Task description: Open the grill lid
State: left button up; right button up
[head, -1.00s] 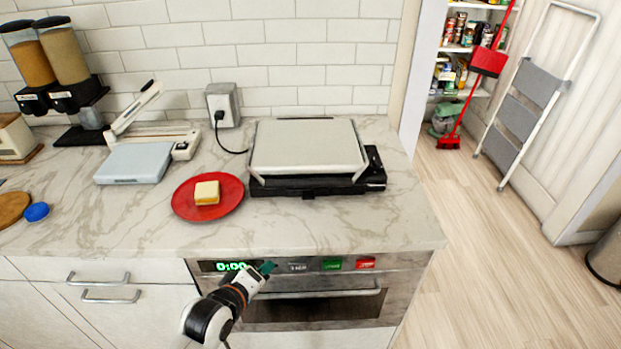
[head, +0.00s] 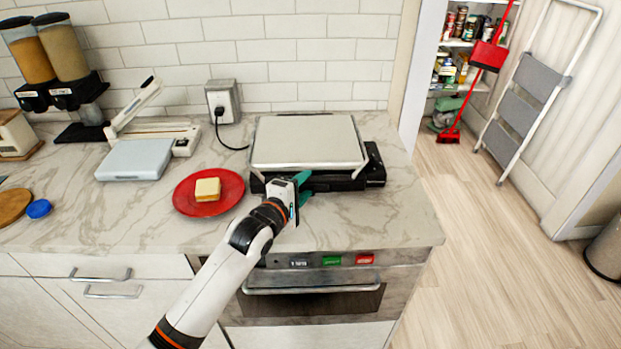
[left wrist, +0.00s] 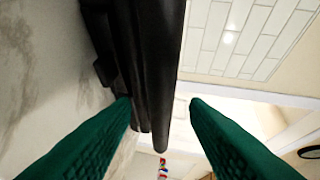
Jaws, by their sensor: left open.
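The grill (head: 308,143) stands on the marble counter against the tiled wall, its light lid lying shut over a black base (head: 345,181). My left gripper (head: 303,189) is open at the front edge of the grill, left of its middle. In the left wrist view, the green fingers (left wrist: 160,105) are spread, with a black bar-like part of the grill (left wrist: 157,60) running between and beyond them. The fingers are not closed on it. Part of the grill's front is hidden behind the gripper in the head view. My right gripper is not in view.
A red plate (head: 226,198) with a sandwich-like item (head: 207,189) lies just left of the gripper. An outlet with a plugged cord (head: 223,101) is behind. An oven front (head: 310,300) is below the counter edge. The counter right of the grill is clear.

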aim_at(308, 183)
pick_arm(q)
jog(key=shift+x, duration=1.9)
grip_shut()
